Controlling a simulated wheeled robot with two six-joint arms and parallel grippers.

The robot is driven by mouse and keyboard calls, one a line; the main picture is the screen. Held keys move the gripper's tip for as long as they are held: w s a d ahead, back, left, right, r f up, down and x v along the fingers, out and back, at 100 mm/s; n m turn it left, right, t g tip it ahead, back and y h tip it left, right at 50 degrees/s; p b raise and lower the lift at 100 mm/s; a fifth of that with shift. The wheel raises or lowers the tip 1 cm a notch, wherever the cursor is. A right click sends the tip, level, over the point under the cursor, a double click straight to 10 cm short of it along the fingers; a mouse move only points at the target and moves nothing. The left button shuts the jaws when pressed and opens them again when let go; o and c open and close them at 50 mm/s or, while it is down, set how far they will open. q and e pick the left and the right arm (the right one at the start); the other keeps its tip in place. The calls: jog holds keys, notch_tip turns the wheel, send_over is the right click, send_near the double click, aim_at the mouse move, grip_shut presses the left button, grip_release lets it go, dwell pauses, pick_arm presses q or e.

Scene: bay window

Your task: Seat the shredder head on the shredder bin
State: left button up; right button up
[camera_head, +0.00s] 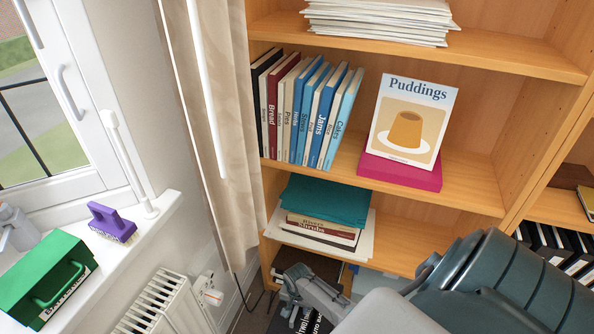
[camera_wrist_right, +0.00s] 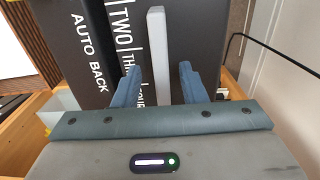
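A black panel (camera_wrist_right: 95,45) with white lettering such as "AUTO BACK" and "TWO" fills much of the right wrist view; it looks like the shredder head. A light grey upright bar (camera_wrist_right: 157,55) stands out on it. My right gripper (camera_wrist_right: 160,85) is open, its two blue fingers on either side of the bar with gaps showing. In the head view my right gripper (camera_head: 308,290) is low by the bookcase's bottom, with a bit of the lettered black panel (camera_head: 311,322) below it. I cannot make out the shredder bin. My left gripper is not in view.
A wooden bookcase (camera_head: 515,50) with books rises behind my right arm. At left, the windowsill (camera_head: 130,250) holds a green box (camera_head: 42,270) and a purple brush (camera_head: 110,222). A radiator (camera_head: 165,300), wall socket and dark cable (camera_head: 238,290) are near the floor.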

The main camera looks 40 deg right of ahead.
jog(key=shift+w+r+p, duration=0.1)
jog(key=shift+r+p, duration=0.6)
jog(key=shift+r, duration=0.1)
jog(key=shift+r+p, duration=0.7)
jog(key=shift+p, duration=0.15)
jog(key=shift+r+p, duration=0.75)
jog(key=shift+p, duration=0.05)
jog(key=shift+r+p, duration=0.7)
jog(key=shift+p, duration=0.1)
jog(key=shift+r+p, duration=0.7)
jog(key=shift+p, duration=0.05)
